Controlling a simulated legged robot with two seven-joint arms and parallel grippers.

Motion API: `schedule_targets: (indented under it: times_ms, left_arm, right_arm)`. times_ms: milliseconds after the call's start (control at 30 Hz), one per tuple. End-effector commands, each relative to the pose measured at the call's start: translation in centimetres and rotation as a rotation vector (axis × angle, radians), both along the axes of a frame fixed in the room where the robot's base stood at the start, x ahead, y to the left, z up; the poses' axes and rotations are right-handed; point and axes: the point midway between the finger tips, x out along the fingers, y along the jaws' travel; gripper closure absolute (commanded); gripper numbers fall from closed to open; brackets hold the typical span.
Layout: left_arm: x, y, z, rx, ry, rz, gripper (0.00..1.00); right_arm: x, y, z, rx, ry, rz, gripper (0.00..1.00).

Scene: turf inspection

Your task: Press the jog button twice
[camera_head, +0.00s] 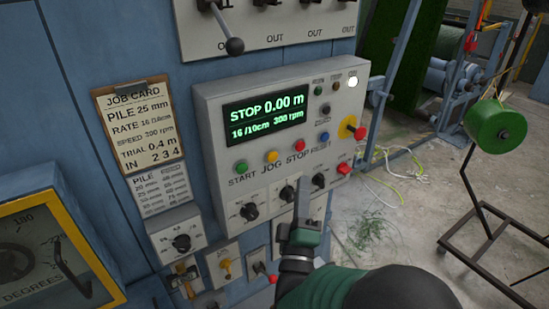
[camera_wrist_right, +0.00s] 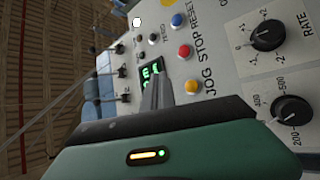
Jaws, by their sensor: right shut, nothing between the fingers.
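The jog button is the yellow button (camera_head: 272,157) above the word JOG on the grey control panel (camera_head: 215,112). It also shows in the right wrist view (camera_wrist_right: 192,87), just beside the fingers. My right gripper (camera_head: 303,184) is shut and empty, its fingers pointing up the panel. In the head view its tips are below and right of the yellow button, over the lower knobs. The wrist view also shows the shut fingers (camera_wrist_right: 157,82), and they cover part of the display there. I see no clear contact with the button. My left gripper is not in view.
Beside the yellow button are a green START button (camera_head: 241,166), a red STOP button (camera_head: 299,147) and a blue RESET button (camera_head: 322,135). The display (camera_head: 264,117) reads STOP 0.00 m. A red-and-yellow knob (camera_head: 351,128) sticks out at right. A job card (camera_head: 138,125) hangs left.

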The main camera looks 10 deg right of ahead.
Motion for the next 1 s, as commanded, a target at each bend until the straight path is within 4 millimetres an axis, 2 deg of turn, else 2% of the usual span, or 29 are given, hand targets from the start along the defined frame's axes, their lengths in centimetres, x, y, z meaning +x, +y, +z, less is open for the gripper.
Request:
schedule_targets:
  times_ms: [300, 500, 667, 1000]
  left_arm:
    - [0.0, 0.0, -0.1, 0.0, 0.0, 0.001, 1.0]
    - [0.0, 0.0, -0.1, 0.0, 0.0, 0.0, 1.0]
    - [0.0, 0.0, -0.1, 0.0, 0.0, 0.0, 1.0]
    - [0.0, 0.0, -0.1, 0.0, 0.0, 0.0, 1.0]
  right_arm:
    - [4.4, 1.5, 0.0, -0.001, -0.001, 0.001, 1.0]
    - [6.6, 2.3, 0.0, 0.001, -0.001, 0.0, 1.0]
    - [7.4, 2.6, 0.0, 0.0, 0.0, 0.0, 1.0]
    - [7.5, 2.7, 0.0, 0.001, 0.001, 0.001, 1.0]
